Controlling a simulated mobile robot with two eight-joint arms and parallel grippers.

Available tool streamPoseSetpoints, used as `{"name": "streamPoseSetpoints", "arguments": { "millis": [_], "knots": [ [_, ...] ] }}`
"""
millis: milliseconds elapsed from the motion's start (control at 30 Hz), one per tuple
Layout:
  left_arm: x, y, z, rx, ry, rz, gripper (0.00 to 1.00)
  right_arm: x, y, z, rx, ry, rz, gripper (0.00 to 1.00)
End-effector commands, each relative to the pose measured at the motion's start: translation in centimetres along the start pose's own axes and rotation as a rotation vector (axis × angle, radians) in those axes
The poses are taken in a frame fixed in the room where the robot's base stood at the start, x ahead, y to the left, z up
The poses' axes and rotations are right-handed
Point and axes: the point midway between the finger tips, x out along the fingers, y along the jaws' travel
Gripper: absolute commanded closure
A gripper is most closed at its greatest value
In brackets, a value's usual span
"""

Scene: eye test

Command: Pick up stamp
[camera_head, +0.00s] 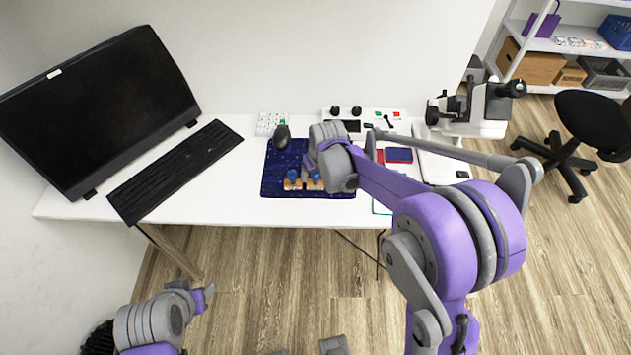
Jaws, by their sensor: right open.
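Small items with blue tops and tan, wood-like bases, which look like stamps (292,182), stand on the front part of a dark blue mat (272,187) on the white table. Their exact number is hard to tell at this size. My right gripper (309,166) reaches over the mat, just above and behind these items. It is open, its fingers partly hidden by my wrist, and I cannot tell whether it touches one. My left gripper (205,297) is low at the lower left, in front of the table and away from the stamps; its jaws are not clear.
A black mouse (282,137) lies at the mat's back edge. A monitor (100,110) and keyboard (175,170) fill the left. A control box (385,120), a microscope (475,108) and red and blue flat pads (398,155) are to the right. White table (215,195) shows bare left of the mat.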

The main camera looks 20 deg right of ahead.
Motion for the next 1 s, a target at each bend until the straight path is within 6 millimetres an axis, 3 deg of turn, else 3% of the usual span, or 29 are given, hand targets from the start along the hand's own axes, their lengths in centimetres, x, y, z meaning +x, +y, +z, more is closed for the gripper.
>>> {"name": "streamPoseSetpoints", "arguments": {
  "millis": [100,333,733,1000],
  "knots": [
    [0.05,0.0,0.04,0.0,0.0,0.0,0.5,0.92,-0.02,0.01,0.0,0.0,0.0,0.29],
    [0.04,0.0,0.03,0.0,0.0,0.0,0.5,1.0,-0.02,0.02,0.0,0.0,0.0,0.29],
    [0.04,0.0,0.03,0.0,0.0,0.0,0.5,0.97,-0.02,0.03,0.0,0.0,0.0,1.0],
    [0.04,0.0,0.04,0.0,0.0,0.0,0.5,0.96,-0.02,0.02,0.0,0.0,0.0,1.0]
  ]
}}
